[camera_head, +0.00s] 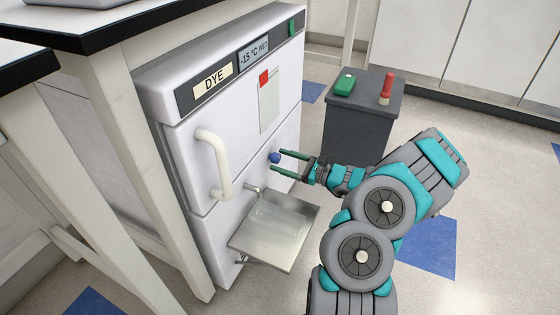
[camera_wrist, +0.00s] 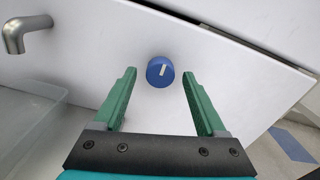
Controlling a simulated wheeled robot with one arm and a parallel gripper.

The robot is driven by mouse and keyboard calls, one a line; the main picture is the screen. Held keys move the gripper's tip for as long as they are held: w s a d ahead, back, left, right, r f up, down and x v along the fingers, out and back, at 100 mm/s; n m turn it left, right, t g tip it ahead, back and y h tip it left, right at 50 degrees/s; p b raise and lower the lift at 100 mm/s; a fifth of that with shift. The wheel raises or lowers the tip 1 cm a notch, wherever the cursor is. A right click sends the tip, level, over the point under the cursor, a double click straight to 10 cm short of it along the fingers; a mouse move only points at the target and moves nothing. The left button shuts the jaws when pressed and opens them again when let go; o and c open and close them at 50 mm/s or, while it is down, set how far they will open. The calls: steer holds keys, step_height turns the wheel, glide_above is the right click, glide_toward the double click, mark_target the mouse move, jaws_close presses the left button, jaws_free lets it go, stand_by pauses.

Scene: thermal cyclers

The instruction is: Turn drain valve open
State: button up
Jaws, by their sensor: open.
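A round blue valve knob (camera_head: 274,157) with a white pointer line is on the white front of the machine (camera_head: 185,165) labelled DYE. The knob also shows in the wrist view (camera_wrist: 160,71), its pointer close to upright with a slight tilt. My gripper (camera_head: 280,160) is open, its green fingers pointing at the machine front. In the wrist view the fingers (camera_wrist: 158,85) lie left and right of the knob, with clear gaps on both sides. I cannot tell how deep the fingertips are relative to it. A metal spout (camera_head: 254,190) sticks out left of and below the knob.
A metal tray (camera_head: 295,252) with a clear container (camera_head: 272,222) sits under the spout, below my arm. A grey cabinet (camera_head: 350,132) with a green item and a red-handled item stands behind my gripper. A white door handle (camera_head: 216,165) protrudes at the left.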

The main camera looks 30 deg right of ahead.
steer(key=shift+w+a, duration=0.3)
steer(key=shift+w, duration=0.1)
jaws_close()
stand_by(0.4)
